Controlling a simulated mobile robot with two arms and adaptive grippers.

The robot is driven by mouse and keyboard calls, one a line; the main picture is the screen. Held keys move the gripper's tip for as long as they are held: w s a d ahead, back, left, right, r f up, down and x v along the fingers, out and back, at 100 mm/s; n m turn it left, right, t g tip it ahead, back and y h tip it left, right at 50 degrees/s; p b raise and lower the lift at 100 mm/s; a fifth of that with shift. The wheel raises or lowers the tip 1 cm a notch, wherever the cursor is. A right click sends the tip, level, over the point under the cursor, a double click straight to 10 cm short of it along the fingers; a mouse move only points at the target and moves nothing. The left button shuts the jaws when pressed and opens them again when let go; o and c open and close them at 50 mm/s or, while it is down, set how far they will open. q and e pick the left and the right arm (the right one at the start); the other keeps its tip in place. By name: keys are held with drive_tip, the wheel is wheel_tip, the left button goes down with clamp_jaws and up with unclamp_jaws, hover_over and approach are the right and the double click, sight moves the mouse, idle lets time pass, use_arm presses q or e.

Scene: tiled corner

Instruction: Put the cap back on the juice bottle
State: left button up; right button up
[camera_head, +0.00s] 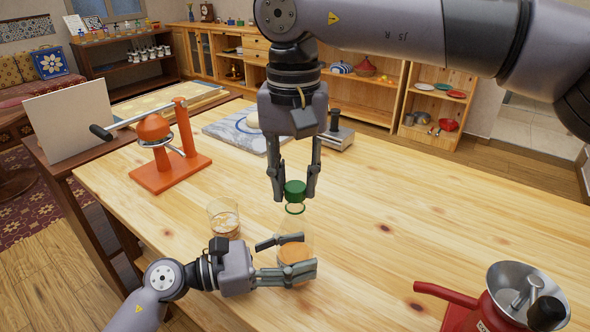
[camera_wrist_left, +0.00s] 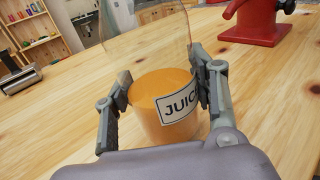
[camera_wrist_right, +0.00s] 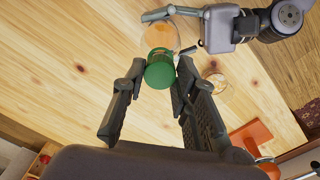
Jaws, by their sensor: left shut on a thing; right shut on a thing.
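The juice bottle (camera_head: 294,250) is clear, part filled with orange juice, and stands on the wooden table. Its "JUICE" label shows in the left wrist view (camera_wrist_left: 177,103). My left gripper (camera_head: 290,257) is shut on the bottle's body from the left. The green cap (camera_head: 295,188) is held by my right gripper (camera_head: 293,185), which points down above the bottle. In the right wrist view the cap (camera_wrist_right: 159,70) sits between the fingertips and partly covers the bottle. The cap looks apart from the neck.
A glass with a brown drink (camera_head: 224,219) stands left of the bottle, near my left gripper. An orange press (camera_head: 168,160) holding an orange fruit stands further back left. A red grinder (camera_head: 497,303) stands at the front right. The table's right middle is clear.

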use_arm(q)
clamp_jaws()
use_arm(e)
drive_tip(key=shift+f, duration=0.75)
